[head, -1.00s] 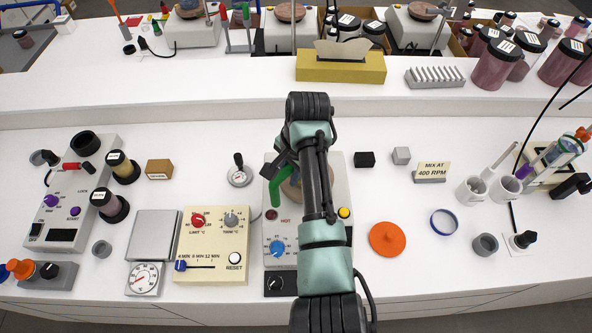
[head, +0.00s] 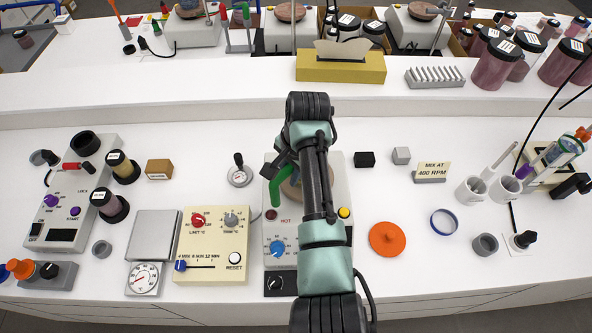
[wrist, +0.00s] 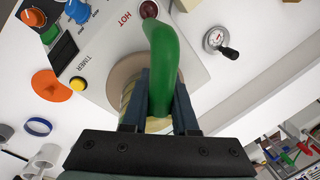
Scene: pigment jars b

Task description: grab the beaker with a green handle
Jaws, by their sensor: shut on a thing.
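The beaker's green handle (head: 277,187) shows just left of my arm in the head view, over the hot plate (head: 340,190). In the wrist view the green handle (wrist: 165,65) rises between the two fingers of my gripper (wrist: 158,98), which is shut on it. The beaker's body (wrist: 128,98) is mostly hidden behind the fingers and handle. It stands over the round top of the hot plate; I cannot tell whether it touches it. In the head view my arm hides most of the beaker.
A control box (head: 213,245) with knobs stands left of the hot plate. A small dial with a black knob (head: 239,172) is close by on the left. An orange lid (head: 388,239) and a blue ring (head: 444,222) lie to the right. The white counter behind is mostly clear.

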